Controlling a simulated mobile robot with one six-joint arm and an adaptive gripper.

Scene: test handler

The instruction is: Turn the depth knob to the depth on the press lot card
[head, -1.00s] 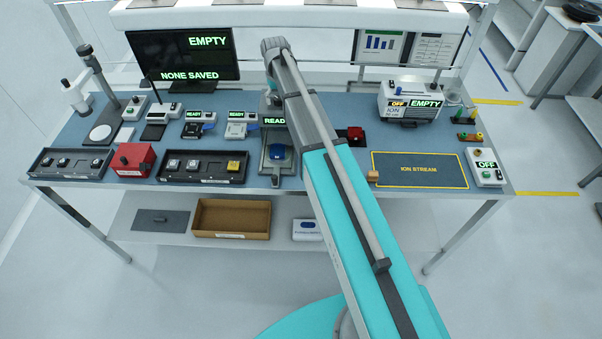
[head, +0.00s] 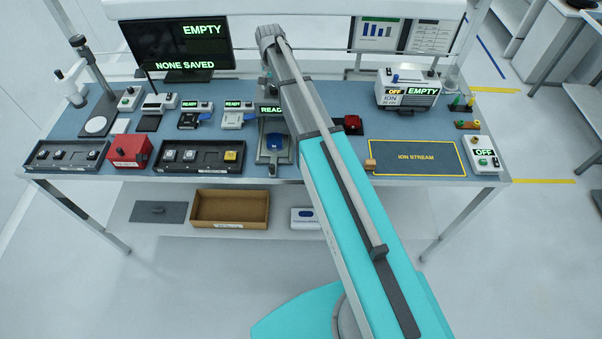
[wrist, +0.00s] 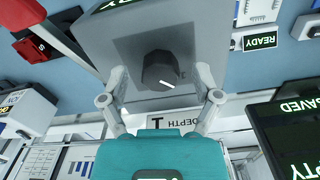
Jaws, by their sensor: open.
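The depth knob (wrist: 160,70) is a dark round knob with a white pointer line, on the grey face of the press (wrist: 205,30) in the wrist view. The pointer slants toward the picture's right. In the head view the press (head: 273,152), with a blue part and a READY display, is partly hidden behind my arm, and the knob is hidden. I cannot make out the press lot card.
A black monitor (head: 178,48) reading EMPTY and NONE SAVED stands at the back left; it also shows close by in the wrist view (wrist: 285,140). Other devices and trays (head: 70,155) crowd the bench left of the press. The ION STREAM mat (head: 418,158) at right is bare.

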